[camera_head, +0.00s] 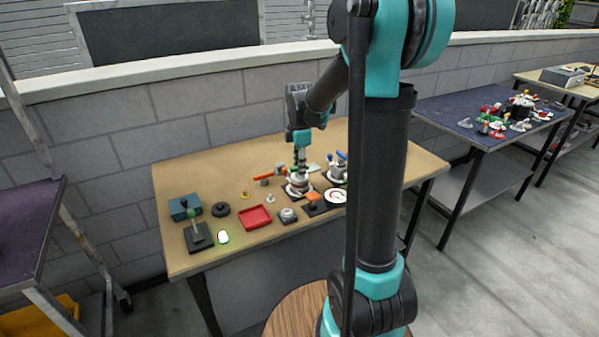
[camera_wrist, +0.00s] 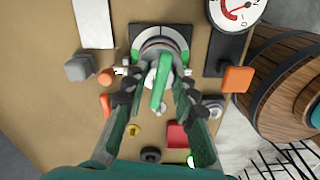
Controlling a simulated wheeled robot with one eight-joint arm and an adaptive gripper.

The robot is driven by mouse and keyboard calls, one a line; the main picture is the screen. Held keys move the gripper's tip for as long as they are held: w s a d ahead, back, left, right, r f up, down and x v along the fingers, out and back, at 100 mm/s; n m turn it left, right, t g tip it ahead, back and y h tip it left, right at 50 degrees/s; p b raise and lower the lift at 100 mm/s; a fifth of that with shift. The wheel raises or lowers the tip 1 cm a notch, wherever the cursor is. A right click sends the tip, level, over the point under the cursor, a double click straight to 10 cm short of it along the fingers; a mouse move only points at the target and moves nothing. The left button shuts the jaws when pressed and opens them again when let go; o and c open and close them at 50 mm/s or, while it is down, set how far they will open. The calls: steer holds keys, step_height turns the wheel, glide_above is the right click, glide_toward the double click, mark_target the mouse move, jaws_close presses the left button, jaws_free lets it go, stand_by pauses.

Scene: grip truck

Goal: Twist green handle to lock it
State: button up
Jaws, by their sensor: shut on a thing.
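The green handle (camera_wrist: 161,80) sits on a round metal valve body (camera_wrist: 160,37) with a pale ring and a dark square base. In the wrist view it points along the picture's vertical, slightly tilted. My gripper (camera_wrist: 156,90) has a finger on each side of the handle and is shut on it; the exact contact is hard to see. In the head view my gripper (camera_head: 300,160) reaches down over the valve body (camera_head: 298,187) on the tan table, and hides most of the handle.
A gauge (camera_wrist: 236,10) and an orange-handled part (camera_wrist: 237,79) stand right of the valve in the wrist view. A grey block (camera_wrist: 79,68) is on the left.

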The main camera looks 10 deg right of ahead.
steer(key=m, duration=0.9)
steer(key=shift+m, duration=0.3)
steer(key=m, duration=0.9)
steer(key=o, duration=0.8)
steer(key=shift+c, duration=0.2)
steer(key=shift+r, duration=3.75)
